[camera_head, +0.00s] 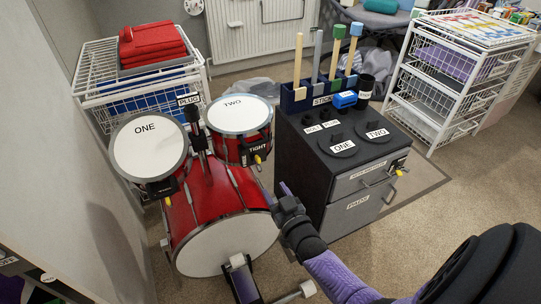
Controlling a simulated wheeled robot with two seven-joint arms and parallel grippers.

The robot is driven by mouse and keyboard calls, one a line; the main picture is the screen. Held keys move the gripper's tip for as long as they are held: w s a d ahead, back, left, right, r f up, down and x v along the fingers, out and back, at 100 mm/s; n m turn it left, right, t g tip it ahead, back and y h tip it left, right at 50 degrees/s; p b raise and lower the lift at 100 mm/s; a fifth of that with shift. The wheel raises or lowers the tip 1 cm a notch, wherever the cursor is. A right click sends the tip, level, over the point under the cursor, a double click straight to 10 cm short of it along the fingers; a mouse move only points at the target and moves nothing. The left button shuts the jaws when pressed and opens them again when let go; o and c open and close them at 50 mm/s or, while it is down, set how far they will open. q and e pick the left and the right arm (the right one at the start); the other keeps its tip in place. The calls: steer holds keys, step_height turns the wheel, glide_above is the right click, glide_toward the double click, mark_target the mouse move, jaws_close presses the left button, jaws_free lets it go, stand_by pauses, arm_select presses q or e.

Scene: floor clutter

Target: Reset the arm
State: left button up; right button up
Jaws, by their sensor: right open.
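My right arm comes in from the lower right, purple with black joints. Its gripper (283,203) is open, with nothing seen held in it. In the picture it lies between the red drum set and the dark cabinet, in front of the cabinet's left side. My left gripper is out of view.
The red bass drum (228,246) carries drums labelled ONE (150,147) and TWO (240,114). The dark cabinet (300,165) holds sticks, pads and a blue item on top. White wire racks (412,103) stand behind. Carpet (440,205) is clear at right.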

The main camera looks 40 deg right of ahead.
steer(key=s+a+f+n+g+y, duration=0.1)
steer(key=s+a+f+g, duration=0.15)
steer(key=s+f, duration=0.35)
steer(key=s+a+f+n+g+y, duration=0.1)
steer(key=s+f+g, duration=0.25)
steer(key=f, duration=0.35)
steer(key=s+a+f+n+g+y, duration=0.15)
steer(key=s+f+g, duration=0.3)
steer(key=s, duration=0.65)
steer(key=s+a+f+g, duration=0.25)
steer(key=s+f, duration=0.35)
steer(key=s, duration=0.4)
steer(key=s+n+g, duration=0.2)
steer(key=s+g, duration=0.4)
steer(key=s, duration=1.2)
arm_select(q)
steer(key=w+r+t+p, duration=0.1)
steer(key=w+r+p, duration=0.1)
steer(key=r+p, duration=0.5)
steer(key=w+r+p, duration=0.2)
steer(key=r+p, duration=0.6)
steer(key=p, duration=0.1)
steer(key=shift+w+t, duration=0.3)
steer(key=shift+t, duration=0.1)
arm_select(e)
steer(key=w+r+t, duration=0.1)
steer(key=w+r, duration=0.2)
steer(key=r, duration=1.1)
steer(key=shift+w+a+r, duration=0.3)
steer(key=shift+a+r, duration=0.05)
